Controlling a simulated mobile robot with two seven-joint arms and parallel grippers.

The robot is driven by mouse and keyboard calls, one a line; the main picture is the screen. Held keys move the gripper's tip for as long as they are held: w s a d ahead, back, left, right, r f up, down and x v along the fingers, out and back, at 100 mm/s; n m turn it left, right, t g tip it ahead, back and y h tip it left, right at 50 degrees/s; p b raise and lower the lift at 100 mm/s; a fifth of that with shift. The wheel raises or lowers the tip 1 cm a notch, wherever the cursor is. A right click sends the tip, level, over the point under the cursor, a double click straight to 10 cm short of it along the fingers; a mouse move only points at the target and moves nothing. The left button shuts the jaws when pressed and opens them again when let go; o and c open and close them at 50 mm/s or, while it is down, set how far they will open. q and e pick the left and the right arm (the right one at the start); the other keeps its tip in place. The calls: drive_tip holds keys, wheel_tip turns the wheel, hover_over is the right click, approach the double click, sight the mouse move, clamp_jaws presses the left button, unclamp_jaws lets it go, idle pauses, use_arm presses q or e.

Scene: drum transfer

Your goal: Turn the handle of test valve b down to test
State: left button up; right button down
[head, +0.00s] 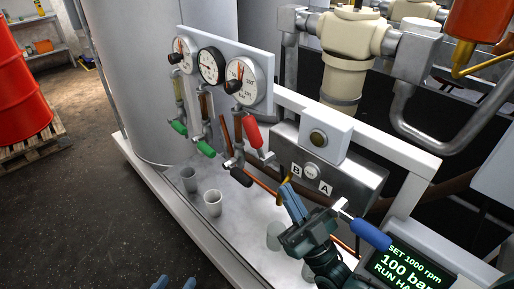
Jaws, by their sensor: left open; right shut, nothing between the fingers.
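Several small valves hang on pipes under a gauge panel (222,62). Their handles include a left green handle (178,127), a second green handle (205,149), a red handle (252,134) and a black handle (241,177). No label I can read shows which is test valve b. A selector knob (311,172) has letters B and A beside it. My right gripper (288,192) is shut and empty, its blue fingers just in front of the selector box near the B. My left gripper (174,283) is open at the bottom edge, only its blue fingertips showing, apart from everything.
Two cups, one grey (188,179) and one white (213,204), stand on the tray (238,232). A blue handle (369,235) and a display (409,266) reading 100 bar are right of my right gripper. A red drum (18,95) stands on a pallet at left. The floor between is clear.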

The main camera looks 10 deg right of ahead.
sight(262, 144)
use_arm(q)
drive_tip(key=shift+s+a+f+g+y+p, duration=0.3)
drive_tip(key=shift+s+a+f+g+p, duration=0.2)
drive_tip(key=shift+s+a+f+p, duration=0.2)
use_arm(e)
drive_tip(key=w+a+r+t, duration=0.1)
drive_tip(key=w+a+r, duration=0.2)
drive_tip(key=w+r, duration=0.3)
drive_tip(key=w, duration=0.3)
drive_tip(key=shift+w+a+y, duration=0.15)
drive_tip(key=shift+w+y, duration=0.15)
use_arm(q)
drive_tip(key=shift+r, duration=0.1)
use_arm(e)
drive_tip(key=shift+r, duration=0.1)
use_arm(q)
drive_tip(key=shift+f, duration=0.25)
use_arm(e)
drive_tip(key=shift+w+a, duration=0.1)
drive_tip(key=shift+w, duration=0.15)
